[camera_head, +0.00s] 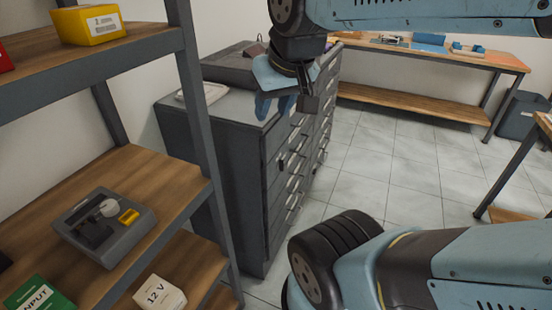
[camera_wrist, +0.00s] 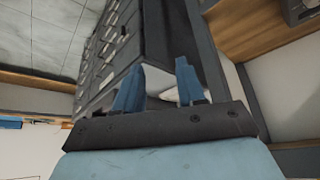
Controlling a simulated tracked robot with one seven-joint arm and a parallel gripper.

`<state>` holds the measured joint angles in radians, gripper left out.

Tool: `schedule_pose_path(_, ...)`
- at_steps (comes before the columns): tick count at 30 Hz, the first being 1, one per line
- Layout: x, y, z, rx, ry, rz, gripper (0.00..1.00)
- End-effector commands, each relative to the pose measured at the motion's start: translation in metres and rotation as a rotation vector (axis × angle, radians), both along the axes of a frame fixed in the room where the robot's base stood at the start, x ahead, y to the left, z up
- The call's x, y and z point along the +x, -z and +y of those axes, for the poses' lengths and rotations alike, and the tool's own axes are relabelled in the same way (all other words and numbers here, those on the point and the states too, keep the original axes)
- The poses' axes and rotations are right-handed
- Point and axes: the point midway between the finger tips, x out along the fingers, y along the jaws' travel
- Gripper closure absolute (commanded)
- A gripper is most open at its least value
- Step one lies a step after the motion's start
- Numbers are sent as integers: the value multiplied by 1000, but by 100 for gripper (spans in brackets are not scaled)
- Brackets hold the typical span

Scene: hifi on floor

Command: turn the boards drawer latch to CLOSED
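A dark grey drawer cabinet (camera_head: 222,150) stands behind the shelf rack, its front facing right, with several drawers and pale handles. A small dark fitting (camera_head: 282,160) shows on the near upper part of that front; I cannot tell whether it is the boards drawer latch or how it is turned. No label is readable. My gripper (camera_head: 274,106) has blue fingers pointing down, in front of the cabinet's upper part in the picture. In the wrist view, my gripper (camera_wrist: 158,70) has its fingers apart with nothing between them, and the cabinet front (camera_wrist: 110,45) lies beyond to the left.
A shelf rack (camera_head: 197,100) at left holds a yellow box (camera_head: 88,26), a grey device (camera_head: 104,228), a green box (camera_head: 38,295) and a 12 V box (camera_head: 160,294). A workbench (camera_head: 430,52) stands at the back. Tiled floor (camera_head: 385,170) is clear right of the cabinet.

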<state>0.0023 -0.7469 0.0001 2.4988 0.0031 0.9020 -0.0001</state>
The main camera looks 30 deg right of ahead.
Motion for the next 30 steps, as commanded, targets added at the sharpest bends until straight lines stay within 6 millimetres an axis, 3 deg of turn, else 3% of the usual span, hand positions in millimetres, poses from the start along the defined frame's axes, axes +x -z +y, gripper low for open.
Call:
schedule_pose_path(8, 21, 22, -6, 88, 97, 140, 61)
schedule_pose_path(19, 64, 75, -21, 339, 321, 423, 61)
schedule_pose_path(30, 103, 130, -49, 648, 556, 652, 61)
